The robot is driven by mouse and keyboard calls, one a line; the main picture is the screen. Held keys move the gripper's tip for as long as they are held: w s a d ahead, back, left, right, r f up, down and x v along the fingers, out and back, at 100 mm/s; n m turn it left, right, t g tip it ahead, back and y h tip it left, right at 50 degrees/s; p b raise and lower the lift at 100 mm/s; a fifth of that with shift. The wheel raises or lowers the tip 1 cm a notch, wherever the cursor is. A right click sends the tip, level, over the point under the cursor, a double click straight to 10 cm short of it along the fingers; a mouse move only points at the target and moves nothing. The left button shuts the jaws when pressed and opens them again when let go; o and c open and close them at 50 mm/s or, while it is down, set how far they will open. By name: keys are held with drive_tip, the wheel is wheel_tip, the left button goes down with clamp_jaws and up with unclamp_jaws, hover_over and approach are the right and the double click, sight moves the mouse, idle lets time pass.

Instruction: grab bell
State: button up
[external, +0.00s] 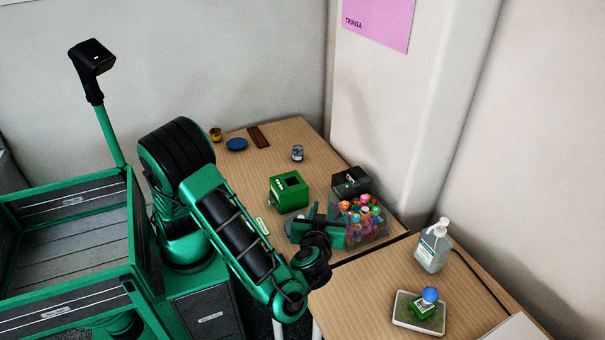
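A small gold-yellow object (216,134) stands at the far left corner of the wooden table; it may be the bell, but it is too small to be sure. My gripper (316,228) is over the near part of the same table, well apart from that object. It is beside a clear bin of colourful round pieces (369,229) and partly overlaps it in the picture. Its fingertips are hard to make out, so I cannot tell how wide they are. I see nothing held in it.
On the table (268,166) are a blue disc (236,144), a brown bar (258,137), a small jar (297,154), a green box (289,192) and a black box (350,181). A nearer table holds a sanitizer bottle (432,252) and a tray (403,317). Walls stand behind.

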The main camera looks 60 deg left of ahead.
drive_tip(key=f, duration=2)
drive_tip(key=shift+w+a+f, duration=0.15)
drive_tip(key=shift+a+f, duration=0.15)
drive_tip(key=shift+f, duration=0.1)
drive_tip(key=shift+x, duration=5.2)
